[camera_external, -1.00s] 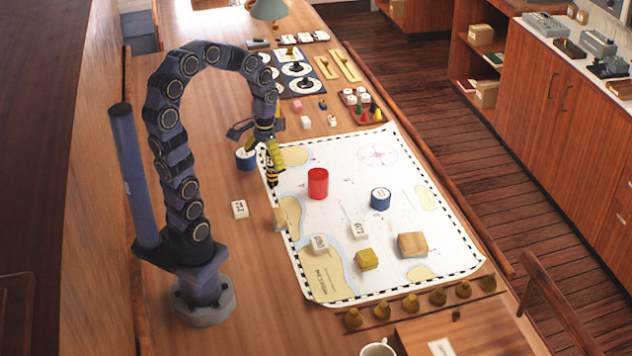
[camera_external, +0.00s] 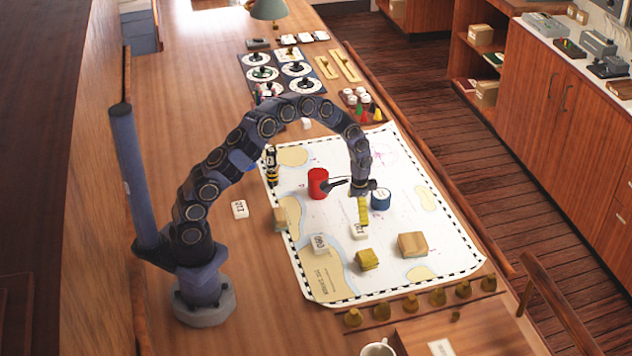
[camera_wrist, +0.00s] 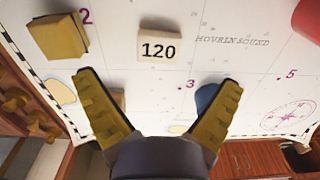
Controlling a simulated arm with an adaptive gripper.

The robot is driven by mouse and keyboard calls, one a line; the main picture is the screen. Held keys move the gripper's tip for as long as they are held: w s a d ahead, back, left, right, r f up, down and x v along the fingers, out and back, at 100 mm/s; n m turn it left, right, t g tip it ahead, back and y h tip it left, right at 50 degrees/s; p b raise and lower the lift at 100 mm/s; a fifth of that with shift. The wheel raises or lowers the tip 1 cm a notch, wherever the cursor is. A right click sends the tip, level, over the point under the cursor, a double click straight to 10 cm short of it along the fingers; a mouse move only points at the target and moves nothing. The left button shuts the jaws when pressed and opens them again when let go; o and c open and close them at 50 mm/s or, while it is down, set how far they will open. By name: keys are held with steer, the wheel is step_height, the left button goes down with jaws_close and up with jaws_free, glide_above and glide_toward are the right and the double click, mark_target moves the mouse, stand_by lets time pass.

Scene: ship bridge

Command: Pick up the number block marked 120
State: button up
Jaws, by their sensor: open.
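The white number block marked 120 (camera_wrist: 160,44) lies on the chart, its label readable in the wrist view. In the external view the block (camera_external: 357,233) is partly covered by my gripper. My gripper (camera_wrist: 160,78) is open, its two yellow fingers spread wide with nothing between them. In the wrist view the block is ahead of the fingertips, centred between them sideways. In the external view my gripper (camera_external: 363,218) points down over the block. I cannot tell the exact height gap.
A red cylinder (camera_external: 318,184) and a blue cylinder (camera_external: 381,200) stand near my gripper. A yellow block (camera_external: 367,260), a wooden block (camera_external: 411,245) and another white number block (camera_external: 319,244) sit nearby on the chart (camera_external: 300,215). A further number block (camera_external: 240,209) lies left of the chart.

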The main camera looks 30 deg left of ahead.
mark_target(359, 228)
steer(key=f, duration=0.6)
steer(key=shift+w+d+f, duration=0.2)
steer(key=shift+d+f, duration=0.05)
steer(key=shift+f, duration=0.15)
steer(key=c, duration=1.1)
